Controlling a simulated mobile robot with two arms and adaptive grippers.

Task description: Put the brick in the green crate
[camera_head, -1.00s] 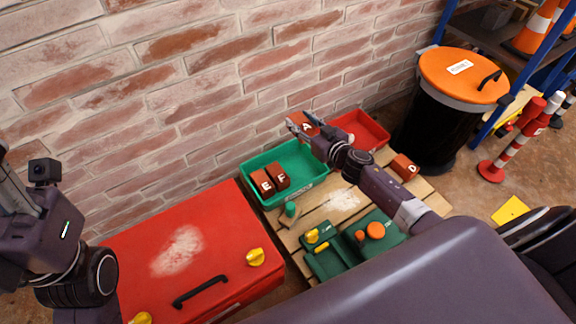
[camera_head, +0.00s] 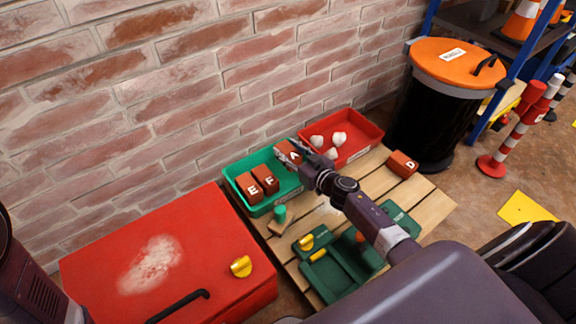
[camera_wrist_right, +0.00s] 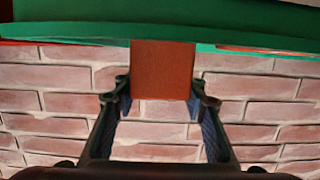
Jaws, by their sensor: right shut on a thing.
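The green crate (camera_head: 261,208) stands on the wooden pallet against the brick wall. Brick E (camera_head: 249,188) and brick F (camera_head: 266,180) are inside it, at its left. My right gripper (camera_head: 291,153) is shut on the brick marked A (camera_head: 285,149), at the crate's right end. In the right wrist view the red-brown brick (camera_wrist_right: 162,70) sits between the two fingers (camera_wrist_right: 161,92), with the green crate (camera_wrist_right: 90,31) behind it. I cannot tell whether the brick touches the crate. My left gripper is out of view; only part of my left arm shows.
A red crate (camera_head: 364,151) with white lumps stands just right of the green one. Brick D (camera_head: 402,163) lies on the pallet (camera_head: 424,192). A green case (camera_head: 337,270), a red chest (camera_head: 205,235) and an orange-lidded black bin (camera_head: 428,120) stand around.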

